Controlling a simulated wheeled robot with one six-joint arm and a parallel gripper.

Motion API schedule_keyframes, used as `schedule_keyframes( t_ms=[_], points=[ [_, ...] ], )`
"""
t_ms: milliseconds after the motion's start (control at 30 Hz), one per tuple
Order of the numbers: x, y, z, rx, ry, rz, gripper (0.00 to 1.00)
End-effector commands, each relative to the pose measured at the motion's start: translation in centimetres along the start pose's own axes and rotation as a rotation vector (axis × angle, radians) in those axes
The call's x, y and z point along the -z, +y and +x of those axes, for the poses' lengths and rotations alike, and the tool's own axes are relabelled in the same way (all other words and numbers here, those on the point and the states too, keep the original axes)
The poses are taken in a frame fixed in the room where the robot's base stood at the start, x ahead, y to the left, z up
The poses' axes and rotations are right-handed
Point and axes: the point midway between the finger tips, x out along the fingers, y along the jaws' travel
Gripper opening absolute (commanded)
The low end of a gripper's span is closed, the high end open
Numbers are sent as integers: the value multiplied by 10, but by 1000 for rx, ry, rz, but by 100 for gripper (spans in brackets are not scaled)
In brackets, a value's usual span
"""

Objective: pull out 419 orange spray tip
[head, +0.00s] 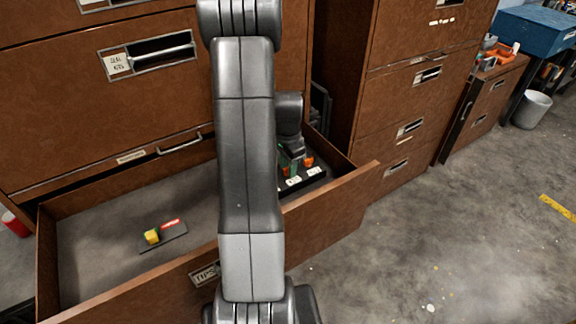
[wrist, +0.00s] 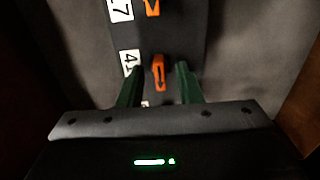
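An orange spray tip (wrist: 160,74) stands in a dark rack beside a white label (wrist: 130,62) that reads "41", with the rest hidden by my left finger. My gripper (wrist: 159,67) is open, with one green finger on each side of this tip and a small gap on both sides. A second orange tip (wrist: 152,7) sits farther up the rack beside a label (wrist: 120,9) ending in 7. In the head view my gripper (head: 292,160) reaches down into the open drawer at the rack (head: 312,184), with orange (head: 308,161) showing beside it.
The open drawer (head: 328,204) has a "TIPS" label on its front. A small dark plate (head: 172,240) with yellow and red pieces lies on the drawer floor at left. Brown cabinets (head: 415,80) stand close at right. Grey floor (head: 460,230) is clear at the lower right.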

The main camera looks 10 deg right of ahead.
Motion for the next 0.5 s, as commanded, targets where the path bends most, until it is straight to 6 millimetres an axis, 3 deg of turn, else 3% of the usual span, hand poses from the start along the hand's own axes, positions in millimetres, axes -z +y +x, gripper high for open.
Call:
schedule_keyframes(
  t_ms=[67,233,500],
  points=[
    [0,0,0,0,0,0,32],
    [0,0,0,0,0,0,0],
    [0,0,-1,0,0,0,0]
  ],
)
